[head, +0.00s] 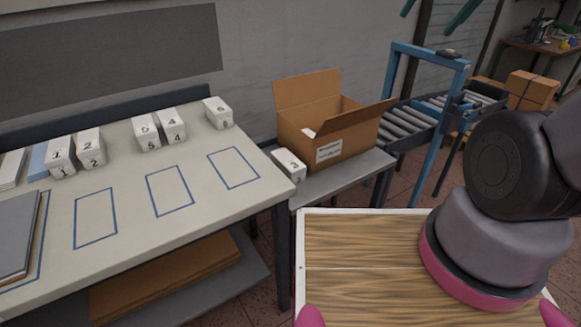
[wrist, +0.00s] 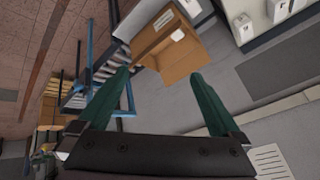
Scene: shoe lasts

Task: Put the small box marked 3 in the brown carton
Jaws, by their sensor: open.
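The small white box marked 3 (head: 289,165) sits on the grey bench, just left of the brown carton; its digit is hard to read. What looks like the same box shows at the top of the wrist view (wrist: 190,8). The brown carton (head: 325,150) stands open with its flaps spread and a white label on its front. It also shows in the wrist view (wrist: 182,58). Something white shows inside it; its floor is mostly hidden. My gripper (wrist: 160,73) is open and empty, its green fingers apart. The fingertips show high at the top of the head view (head: 430,20), away from the box.
Several white boxes marked 1, 2, 4, 5 and 6 (head: 218,113) stand along the back of the table (head: 120,190), with blue outlines in front. A blue-framed roller conveyor (head: 405,122) stands right of the carton. A wood-topped surface (head: 360,250) is in front.

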